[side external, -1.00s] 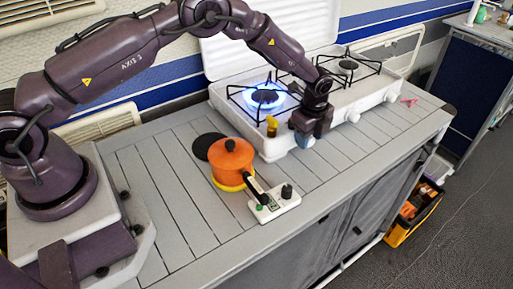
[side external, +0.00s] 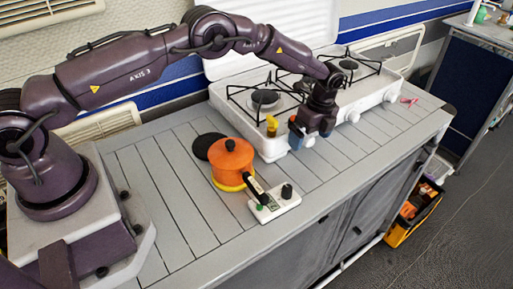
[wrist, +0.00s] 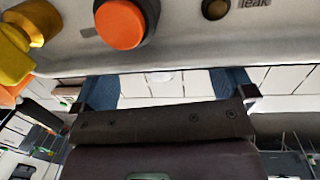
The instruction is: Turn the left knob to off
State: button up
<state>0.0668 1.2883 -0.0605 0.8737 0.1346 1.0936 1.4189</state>
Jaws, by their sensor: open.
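The white stove (side external: 245,130) stands at the back of the counter. Its left burner (side external: 265,98) shows no flame. In the wrist view an orange round knob (wrist: 121,23) on a dark base sits on the stove front, above the gap between my fingers. My gripper (side external: 303,140) hangs at the stove's front edge and hides that part of the front in the side view. In the wrist view my gripper's blue fingers (wrist: 167,88) are apart with nothing between them, and I see no contact with the knob. The knob's exact setting is unclear.
A yellow object (side external: 272,126) is at the stove's front left; another view of it (wrist: 30,25) is close left. Counter to the right is mostly clear.

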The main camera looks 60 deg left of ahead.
aim_at(307, 137)
jog(key=shift+w+d+r, duration=0.1)
jog(key=shift+w+r, duration=0.05)
jog(key=shift+r, duration=1.6)
jog(key=shift+w+d+r, duration=0.1)
jog(key=shift+r, duration=1.65)
jog(key=shift+w+r, duration=0.1)
jog(key=shift+r, duration=0.05)
jog(key=shift+s+a+r, duration=0.3)
jog(key=shift+s+r, duration=0.15)
jog(key=shift+r, duration=0.3)
jog(key=shift+s+a+t, duration=0.1)
jog(key=shift+s+t, duration=0.2)
jog(key=shift+t, duration=0.1)
jog(key=shift+w+f+t, duration=0.1)
jog(key=shift+f+t, duration=0.65)
jog(key=shift+f, duration=1.6)
jog(key=shift+w+f+t, duration=0.1)
jog(key=shift+f+t, duration=0.65)
jog(key=shift+f, duration=1.6)
